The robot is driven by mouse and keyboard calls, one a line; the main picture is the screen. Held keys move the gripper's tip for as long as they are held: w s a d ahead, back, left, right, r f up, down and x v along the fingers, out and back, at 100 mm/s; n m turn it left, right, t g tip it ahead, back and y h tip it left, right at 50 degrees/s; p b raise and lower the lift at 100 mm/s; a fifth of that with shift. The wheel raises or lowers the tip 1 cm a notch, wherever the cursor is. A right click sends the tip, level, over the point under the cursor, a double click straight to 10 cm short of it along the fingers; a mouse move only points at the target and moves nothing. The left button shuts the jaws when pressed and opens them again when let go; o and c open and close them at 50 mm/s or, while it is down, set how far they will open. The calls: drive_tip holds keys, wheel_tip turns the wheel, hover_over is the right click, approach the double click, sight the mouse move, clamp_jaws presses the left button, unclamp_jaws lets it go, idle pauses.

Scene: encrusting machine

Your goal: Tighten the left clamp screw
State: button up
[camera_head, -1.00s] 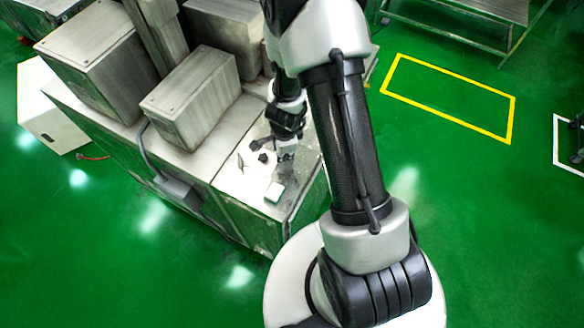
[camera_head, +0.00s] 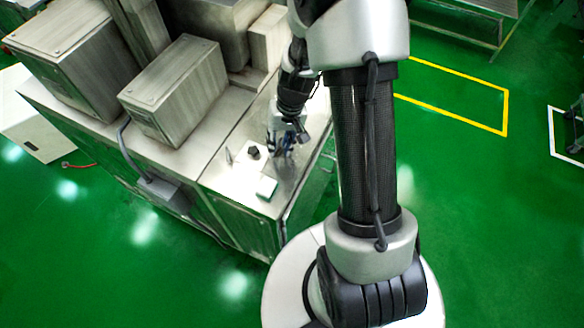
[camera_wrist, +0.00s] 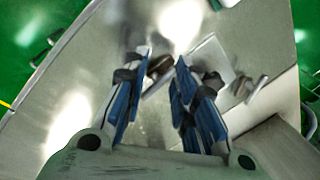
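My gripper (camera_head: 284,148) is low over the bright metal top of the machine, near its right edge. In the wrist view its two blue-padded fingers (camera_wrist: 162,62) stand apart, with a gap between the tips. A dark, rounded metal piece (camera_wrist: 158,68), perhaps a clamp screw, shows in or just beyond that gap; I cannot tell if a finger touches it. A second dark knob-like part with a short pin (camera_wrist: 242,88) lies right of the fingers. In the head view a black knob (camera_head: 254,152) stands left of my gripper. I cannot tell which part is the left clamp screw.
A small pale block (camera_head: 267,187) and a thin upright pin (camera_head: 229,156) are on the machine top. Large metal boxes (camera_head: 178,90) stand left and behind. A grey conduit box (camera_head: 165,192) is on the machine's side.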

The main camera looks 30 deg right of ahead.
drive_tip(key=d+r, duration=0.3)
drive_tip(key=r, duration=1.4)
drive_tip(key=s+a+f+n+t+h+b, duration=0.1)
drive_tip(key=s+a+f+n+t+b, duration=0.1)
drive_tip(key=s+a+f+b, duration=0.55)
drive_tip(key=s+a+f+n+t+h+b, duration=0.1)
drive_tip(key=s+a+f+t+b, duration=0.1)
drive_tip(key=s+b, duration=0.95)
wheel_tip(320, 180, up, 13)
drive_tip(key=p, duration=1.2)
drive_tip(key=shift+o, duration=0.5)
